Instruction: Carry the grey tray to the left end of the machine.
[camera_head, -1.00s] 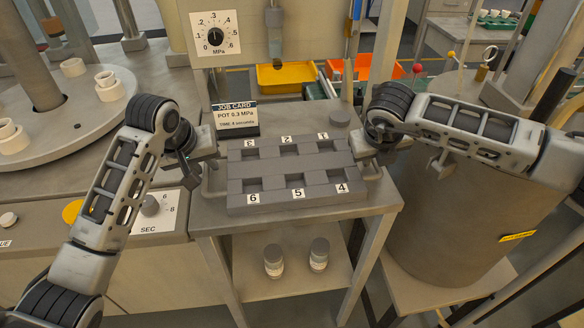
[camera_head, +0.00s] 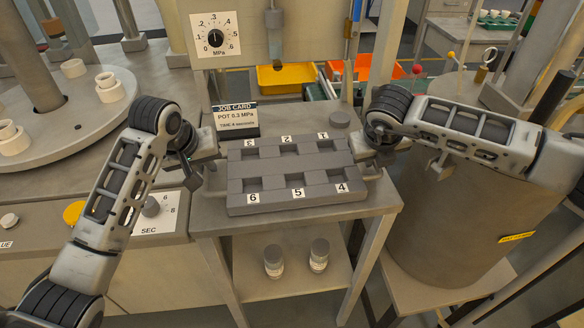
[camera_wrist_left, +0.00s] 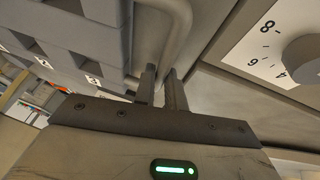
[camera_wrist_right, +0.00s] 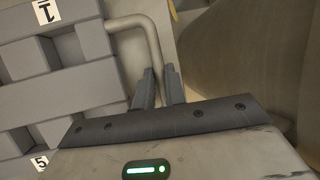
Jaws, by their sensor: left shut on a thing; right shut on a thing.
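The grey tray (camera_head: 297,209) sits level on a small metal table in the middle of the head view. It has several numbered pockets, which look empty, and a bar handle at each end. My left gripper (camera_head: 211,167) is shut on the left handle; its two fingers (camera_wrist_left: 161,92) flank the bar (camera_wrist_left: 178,38) in the left wrist view. My right gripper (camera_head: 371,166) is shut on the right handle; its fingers (camera_wrist_right: 158,90) flank that bar (camera_wrist_right: 152,45) in the right wrist view. The fingertips are mostly hidden in the head view.
Two lidded jars (camera_head: 319,255) stand on the shelf below. A panel with a SEC dial (camera_head: 151,206) is left of the table, and a large drum (camera_head: 440,220) is close on the right.

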